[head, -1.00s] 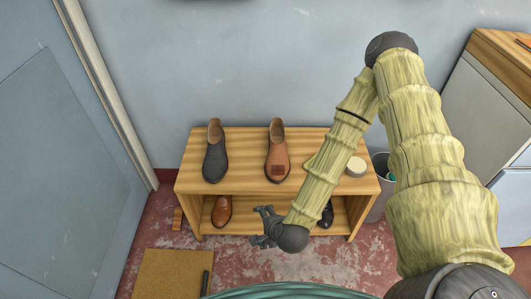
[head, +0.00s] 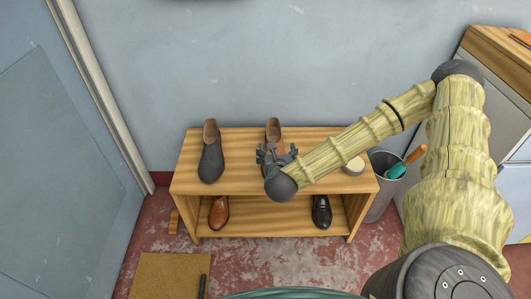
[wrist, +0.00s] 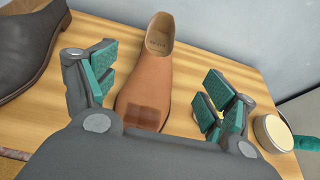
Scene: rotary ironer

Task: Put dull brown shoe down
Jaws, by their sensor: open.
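The dull brown shoe (head: 273,131) stands on the top board of the wooden shoe rack (head: 320,148), heel toward the wall. In the wrist view the shoe (wrist: 148,72) is upright, with a darker square patch on its toe. My gripper (head: 275,155) is over the shoe's front part and hides most of it in the head view. In the wrist view my gripper (wrist: 162,82) is open, with one teal-padded finger to each side of the shoe. Gaps show between the pads and the shoe.
A dark grey shoe (head: 210,157) stands to the left on the top board. A round tin (head: 355,166) is to the right. A shiny brown shoe (head: 219,213) and a black shoe (head: 321,211) are on the lower shelf.

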